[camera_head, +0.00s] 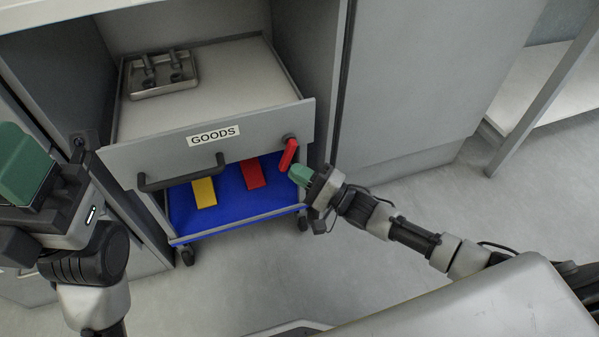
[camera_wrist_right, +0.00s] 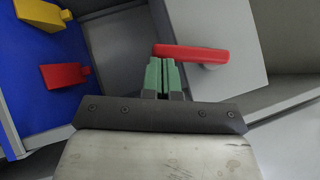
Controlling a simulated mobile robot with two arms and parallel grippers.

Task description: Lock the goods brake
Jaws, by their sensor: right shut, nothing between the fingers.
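The goods brake is a red lever (camera_head: 288,155) at the right end of the grey front panel, beside the GOODS label (camera_head: 213,136). In the head view it slants, its lower end toward my right gripper. In the right wrist view the red lever (camera_wrist_right: 190,53) lies across the picture just past the fingertips. My right gripper (camera_head: 299,174) is shut and empty, its green fingers (camera_wrist_right: 163,74) close to the lever's lower end; I cannot tell whether they touch. My left gripper (camera_head: 20,165) is at the left edge, partly cut off, its green fingers seen from one side.
The goods cart has a dark handle (camera_head: 182,175) on its front and a metal tray (camera_head: 163,75) on top. Below is a blue shelf (camera_head: 228,193) with a yellow pedal (camera_head: 204,192) and a red pedal (camera_head: 253,174). A cabinet (camera_head: 425,80) stands to the right. Floor in front is clear.

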